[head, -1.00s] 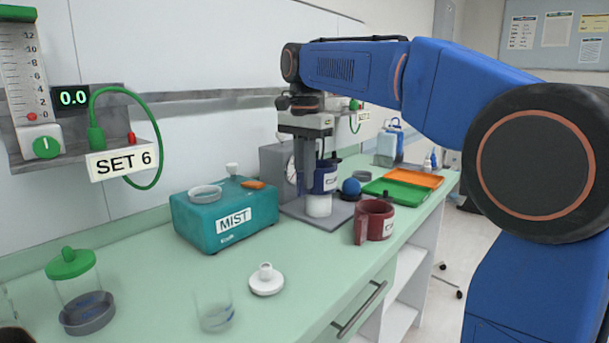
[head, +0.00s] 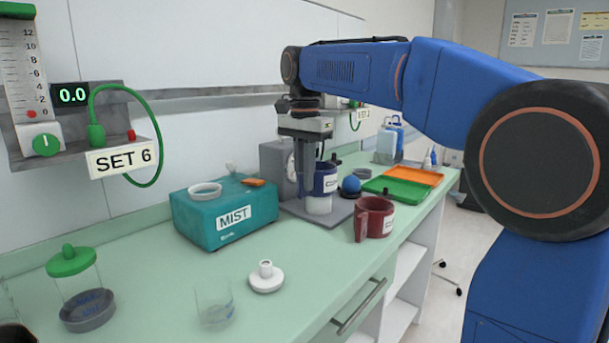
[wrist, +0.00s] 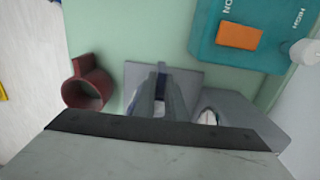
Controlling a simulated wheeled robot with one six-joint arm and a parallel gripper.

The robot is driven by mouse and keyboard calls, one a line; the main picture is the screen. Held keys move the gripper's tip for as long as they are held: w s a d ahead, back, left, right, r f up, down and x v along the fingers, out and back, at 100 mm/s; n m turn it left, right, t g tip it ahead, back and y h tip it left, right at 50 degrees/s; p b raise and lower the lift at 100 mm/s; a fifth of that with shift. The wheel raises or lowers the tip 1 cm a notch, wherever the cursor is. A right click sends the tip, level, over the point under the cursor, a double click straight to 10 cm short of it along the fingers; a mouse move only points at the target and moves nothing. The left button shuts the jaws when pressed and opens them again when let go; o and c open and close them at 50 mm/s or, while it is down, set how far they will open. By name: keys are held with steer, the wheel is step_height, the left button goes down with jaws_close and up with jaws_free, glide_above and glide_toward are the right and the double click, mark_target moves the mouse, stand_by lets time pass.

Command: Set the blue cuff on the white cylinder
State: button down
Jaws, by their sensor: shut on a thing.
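The blue cuff (head: 327,180), with a white label, is held low in my gripper (head: 311,188), which points straight down and is shut on it. The white cylinder (head: 318,207) stands upright on a grey plate (head: 333,217), directly below the cuff in the head view. The cuff's lower edge meets the visible top of the cylinder there; I cannot tell whether it surrounds the cylinder or only hangs over it. In the wrist view my gripper's fingers (wrist: 157,90) reach down over the plate (wrist: 190,80), and the cuff is mostly hidden.
A grey box with a dial (head: 276,165) stands behind the plate. The teal MIST box (head: 200,222) is to the left. Green (head: 397,192) and orange (head: 418,176) trays lie beyond.

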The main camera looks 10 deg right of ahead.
mark_target(305, 196)
steer(key=shift+f, duration=2.75)
stand_by(1.2)
steer(key=c, duration=1.7)
jaws_free()
steer(key=shift+r, duration=3.5)
